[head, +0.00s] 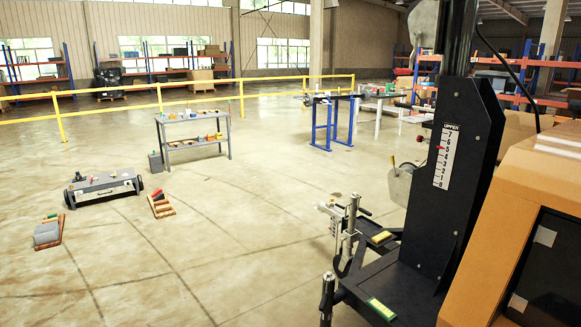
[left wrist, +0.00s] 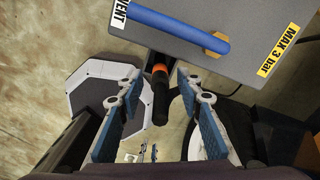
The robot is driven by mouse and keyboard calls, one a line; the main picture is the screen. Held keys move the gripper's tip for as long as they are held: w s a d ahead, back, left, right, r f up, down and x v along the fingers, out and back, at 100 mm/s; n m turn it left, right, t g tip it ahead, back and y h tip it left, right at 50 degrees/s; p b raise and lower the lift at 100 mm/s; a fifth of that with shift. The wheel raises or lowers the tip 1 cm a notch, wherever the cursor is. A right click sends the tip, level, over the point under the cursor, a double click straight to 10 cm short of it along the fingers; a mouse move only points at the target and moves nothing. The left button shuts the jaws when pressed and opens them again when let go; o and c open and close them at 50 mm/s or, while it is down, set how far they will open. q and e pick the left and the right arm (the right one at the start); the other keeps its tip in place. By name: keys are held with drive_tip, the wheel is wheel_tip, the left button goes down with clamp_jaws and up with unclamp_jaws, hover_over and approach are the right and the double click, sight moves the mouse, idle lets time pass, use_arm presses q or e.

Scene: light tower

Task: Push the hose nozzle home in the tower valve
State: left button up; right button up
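In the left wrist view, a black stem with an orange band (left wrist: 160,75) sticks out from the edge of a grey box (left wrist: 235,75). It looks like the hose nozzle, but I cannot tell how far it is seated; the valve opening is not visible. The light tower's black mast (head: 455,180) stands at the right in the head view. Neither gripper shows in the head view.
An orange-tan housing (head: 510,190) stands beside the mast. A grey low cart (head: 103,187), a grey shelf table (head: 195,130) and a blue-legged bench (head: 325,120) stand farther off. A yellow railing (head: 160,100) crosses behind. Open concrete floor lies at centre.

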use_arm(q)
drive_tip(key=shift+p, duration=0.3)
idle(0.5)
clamp_jaws()
drive_tip(key=shift+r+p, duration=3)
drive_tip(key=shift+p, duration=0.3)
